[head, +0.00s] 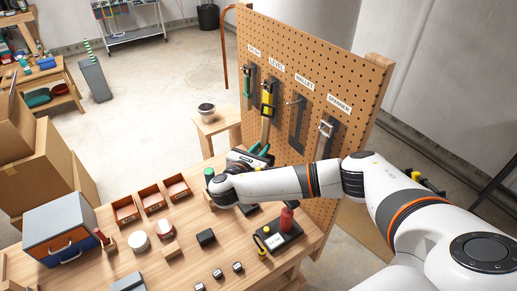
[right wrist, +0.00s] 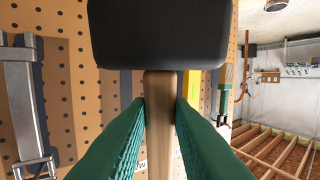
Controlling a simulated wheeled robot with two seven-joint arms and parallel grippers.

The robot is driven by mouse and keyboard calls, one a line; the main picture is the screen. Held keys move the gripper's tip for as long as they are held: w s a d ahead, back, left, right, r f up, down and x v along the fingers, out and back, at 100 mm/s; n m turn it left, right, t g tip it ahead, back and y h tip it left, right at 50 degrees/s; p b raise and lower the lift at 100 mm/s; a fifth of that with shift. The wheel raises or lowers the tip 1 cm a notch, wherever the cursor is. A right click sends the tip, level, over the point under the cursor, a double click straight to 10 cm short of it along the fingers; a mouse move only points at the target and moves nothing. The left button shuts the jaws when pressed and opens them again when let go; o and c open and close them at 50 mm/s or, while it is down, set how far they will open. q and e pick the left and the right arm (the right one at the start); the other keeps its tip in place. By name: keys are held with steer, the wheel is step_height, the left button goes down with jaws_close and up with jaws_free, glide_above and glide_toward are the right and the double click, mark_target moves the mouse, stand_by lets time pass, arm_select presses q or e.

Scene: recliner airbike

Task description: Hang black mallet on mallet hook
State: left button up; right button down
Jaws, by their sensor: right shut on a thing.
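The black mallet is in my right gripper (head: 261,149). In the right wrist view its black head (right wrist: 160,35) is at the top, and its wooden handle (right wrist: 160,115) runs down between the green fingers (right wrist: 160,130), which are shut on it. In the head view the mallet's handle (head: 265,131) stands roughly upright above the fingers, in front of the pegboard and below the yellow level. The mallet hook (head: 294,102) sticks out under the MALLET label, right of the held mallet, over a dark strip. The mallet is apart from it. My left gripper is not in view.
The pegboard (head: 340,80) also carries a yellow level (head: 268,90), a green-handled tool (head: 247,86) and a spanner (head: 325,135). Below, the workbench (head: 180,255) holds red bins (head: 150,198), a drawer box (head: 62,230) and a black-based red-handled device (head: 285,228).

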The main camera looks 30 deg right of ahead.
steer(key=shift+d, duration=1.2)
steer(key=d+f, duration=0.1)
steer(key=d, duration=0.5)
steer(key=shift+w+d, duration=0.25)
steer(key=shift+w, duration=0.05)
steer(key=shift+f, duration=0.15)
steer(key=c, duration=1.2)
jaws_free()
steer(key=shift+s, duration=0.1)
